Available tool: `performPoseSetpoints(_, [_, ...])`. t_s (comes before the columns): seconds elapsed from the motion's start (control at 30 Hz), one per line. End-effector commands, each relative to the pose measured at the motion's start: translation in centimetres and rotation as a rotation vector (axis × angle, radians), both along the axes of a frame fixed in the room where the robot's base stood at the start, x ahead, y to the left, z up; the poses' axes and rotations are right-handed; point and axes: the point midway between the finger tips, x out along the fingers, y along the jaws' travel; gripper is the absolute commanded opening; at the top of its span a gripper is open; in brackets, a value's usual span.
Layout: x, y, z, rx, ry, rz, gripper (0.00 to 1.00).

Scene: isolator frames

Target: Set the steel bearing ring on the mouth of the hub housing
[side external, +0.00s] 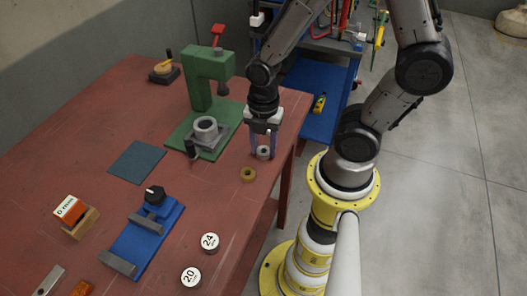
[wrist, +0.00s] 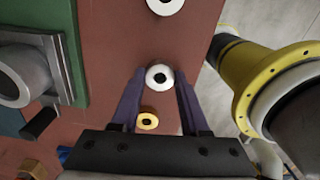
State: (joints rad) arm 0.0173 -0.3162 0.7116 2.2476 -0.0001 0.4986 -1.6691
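The steel bearing ring (wrist: 159,76) is a pale ring with a dark hole, between my fingertips in the wrist view. It also shows in the side view (side external: 264,154), low at the table's right edge. My gripper (side external: 263,148) points down with a finger on each side of the ring. The ring fills the gap, so the fingers look shut on it. I cannot tell whether it touches the table. The hub housing (side external: 206,129) is a grey upright cylinder with an open mouth, on the green press base left of my gripper. Part of it shows in the wrist view (wrist: 14,78).
A brass ring (side external: 247,174) lies close to my gripper, on the near side. Another pale ring (wrist: 165,4) shows at the wrist view's top edge. The green press (side external: 209,80) rises behind the housing. A black-handled part (side external: 191,148) stands beside the housing.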

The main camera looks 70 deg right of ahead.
Motion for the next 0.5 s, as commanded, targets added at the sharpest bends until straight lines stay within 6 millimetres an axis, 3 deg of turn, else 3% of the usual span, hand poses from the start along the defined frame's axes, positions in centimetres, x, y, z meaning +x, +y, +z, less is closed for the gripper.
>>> performPoseSetpoints(0.03, [0.00, 0.00, 0.01, 0.000, 0.000, 0.000, 0.30])
performPoseSetpoints(0.2, [0.01, 0.00, 0.02, 0.000, 0.000, 0.000, 0.00])
performPoseSetpoints(0.5, [0.04, -0.01, 0.12, 0.000, -0.001, 0.000, 0.00])
